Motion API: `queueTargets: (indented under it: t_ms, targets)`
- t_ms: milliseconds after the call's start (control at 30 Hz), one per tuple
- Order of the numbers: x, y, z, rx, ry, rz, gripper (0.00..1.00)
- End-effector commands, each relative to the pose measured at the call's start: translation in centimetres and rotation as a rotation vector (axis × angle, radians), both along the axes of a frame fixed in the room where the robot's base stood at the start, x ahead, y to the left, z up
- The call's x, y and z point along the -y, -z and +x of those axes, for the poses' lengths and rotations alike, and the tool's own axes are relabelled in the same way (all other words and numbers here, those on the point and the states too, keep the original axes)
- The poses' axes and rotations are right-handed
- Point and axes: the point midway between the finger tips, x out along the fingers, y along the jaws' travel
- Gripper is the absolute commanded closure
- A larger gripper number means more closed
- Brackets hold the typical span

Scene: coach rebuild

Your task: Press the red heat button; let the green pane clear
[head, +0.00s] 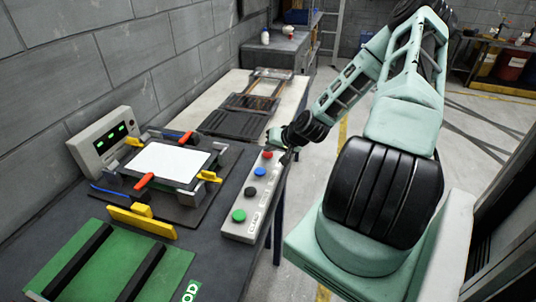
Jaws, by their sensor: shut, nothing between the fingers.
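The red button (267,154) is at the far end of a pale control strip (246,204) on the bench edge. My gripper (287,157) is shut and empty, just right of the red button and close to it. I cannot tell whether it touches the button or the strip. A pane (170,161) lies flat in a clamped frame left of the strip and looks opaque white, not green. A green board (115,262) with two black bars lies at the near left.
Blue (260,171), black (250,191) and green (238,215) buttons share the strip. A grey box with a green-lit display (105,143) stands behind the frame. Yellow (142,220) and red (144,181) clamps stick up around it.

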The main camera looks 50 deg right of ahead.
Motion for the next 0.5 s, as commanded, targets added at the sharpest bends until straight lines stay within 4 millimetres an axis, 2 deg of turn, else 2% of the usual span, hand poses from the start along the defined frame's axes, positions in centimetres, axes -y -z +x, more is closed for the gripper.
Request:
queueTargets:
  t_ms: [500]
  targets:
    - [-0.01,0.56,0.02,0.000,0.000,0.000,1.00]
